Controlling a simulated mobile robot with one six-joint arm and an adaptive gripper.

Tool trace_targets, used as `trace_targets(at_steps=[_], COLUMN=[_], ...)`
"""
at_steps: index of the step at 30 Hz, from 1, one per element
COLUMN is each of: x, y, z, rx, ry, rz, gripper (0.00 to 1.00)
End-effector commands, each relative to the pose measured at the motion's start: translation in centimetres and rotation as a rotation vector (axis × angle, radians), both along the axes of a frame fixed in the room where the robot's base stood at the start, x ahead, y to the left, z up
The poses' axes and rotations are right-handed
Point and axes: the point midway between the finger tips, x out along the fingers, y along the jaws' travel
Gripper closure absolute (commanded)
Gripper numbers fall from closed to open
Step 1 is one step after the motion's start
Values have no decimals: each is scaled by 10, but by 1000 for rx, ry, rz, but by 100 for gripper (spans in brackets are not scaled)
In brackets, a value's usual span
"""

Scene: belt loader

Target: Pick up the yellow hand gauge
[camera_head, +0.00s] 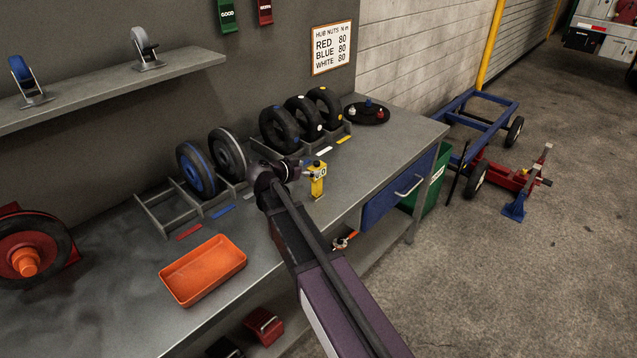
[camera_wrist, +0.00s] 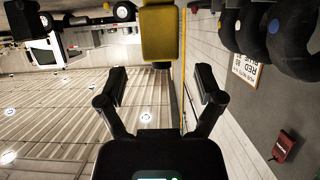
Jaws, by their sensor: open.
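The yellow hand gauge (camera_head: 317,183) stands upright on the workbench in the head view, with a pale round dial near its top. My gripper (camera_head: 304,168) is just left of the gauge, low over the bench. In the wrist view the gauge's yellow body (camera_wrist: 163,35) is ahead of my open gripper (camera_wrist: 161,84), roughly in line with the gap between the fingers. The fingers are apart and empty. Contact with the gauge does not show. Part of the gauge's top is hidden in the head view.
Racks with black wheels (camera_head: 303,117) and blue and grey wheels (camera_head: 197,168) stand behind my gripper. An orange tray (camera_head: 203,270) lies on the bench at front left. A dark round tray (camera_head: 368,112) sits at the back right. The bench right of the gauge is mostly clear.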

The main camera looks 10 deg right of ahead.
Motion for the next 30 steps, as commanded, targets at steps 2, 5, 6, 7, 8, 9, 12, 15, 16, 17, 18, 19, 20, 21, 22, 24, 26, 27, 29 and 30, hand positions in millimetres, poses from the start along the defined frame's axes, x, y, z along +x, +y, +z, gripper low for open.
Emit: trace_targets(at_steps=[2,5,6,7,8,9,12,15,16,17,18,19,20,21,22,24,26,27,29,30], x=[4,6,7,7,7,6,6,6,7,7,8,9,11,13,15,20,24,27,31,33], y=[-5,-8,-9,-9,-9,-9,-9,-9,-9,-9,-10,-12,-13,-15,-17,-22,-28,-31,-37,-39], z=[-4,-5,-5,-5,-5,-4,-4,-4,-5,-5,-6,-6,-7,-8,-10,-12,-15,-17,-20,-21], rx=[0,0,0,0,0,0,0,0,0,0,0,0,0,0,0,0,0,0,0,0], ry=[0,0,0,0,0,0,0,0,0,0,0,0,0,0,0,0,0,0,0,0], rz=[-1,0,0,0,0,0,0,0,0,0,0,0,0,0,0,0,-1,-1,-1,0], gripper=[14,14,14,14,14,14,14,14,14,14,14,14,14,14,14,14,14,14,14,14])
